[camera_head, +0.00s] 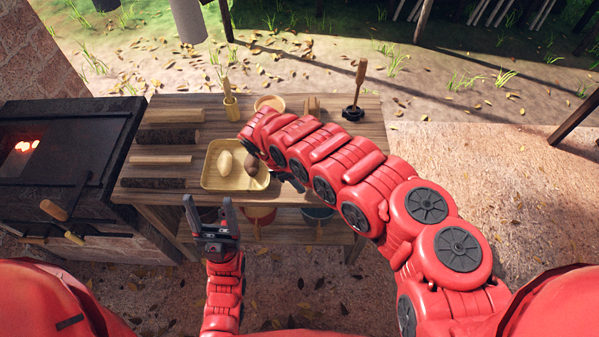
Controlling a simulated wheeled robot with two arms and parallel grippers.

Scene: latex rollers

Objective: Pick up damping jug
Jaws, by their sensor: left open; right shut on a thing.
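I cannot make out with certainty which thing is the damping jug. My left gripper (209,211) is open and empty, its fingers pointing up in front of the table's front edge. My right arm reaches across the table from the right. Part of my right gripper (291,181) shows as dark metal under the arm, beside the yellow tray (212,181). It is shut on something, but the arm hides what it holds. The tray holds a pale lump (225,163) and a brown lump (251,166).
The wooden table (345,119) carries wood pieces (165,137), a yellow cup with a handle (231,106), an orange bowl (268,102) and a dark-based wooden-handled tool (354,107). Buckets (319,216) stand on the lower shelf. A lit stove (70,150) adjoins the left side.

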